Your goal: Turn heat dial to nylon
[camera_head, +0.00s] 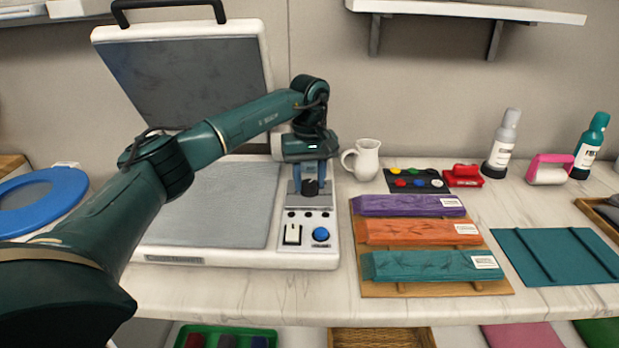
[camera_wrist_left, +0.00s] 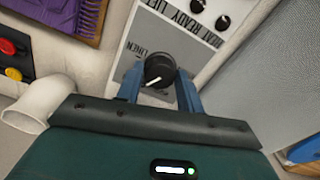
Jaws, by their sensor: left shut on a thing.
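The heat press (camera_head: 165,250) stands open on the counter, with its lid raised at the back. Its heat dial (camera_head: 311,187) is a black knob on the grey control panel at the right side of the press. The dial also shows in the left wrist view (camera_wrist_left: 159,72), with a white pointer line and the word LINEN printed beside it. The word nylon cannot be read in either view. My left gripper (camera_head: 311,182) reaches down from above and is shut on the dial, with one blue finger at each side. My right gripper is not in view.
A white jug (camera_head: 364,160) stands close to the right. Folded fabric stacks (camera_head: 430,265) lie further right. A wall shelf (camera_head: 470,12) hangs above.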

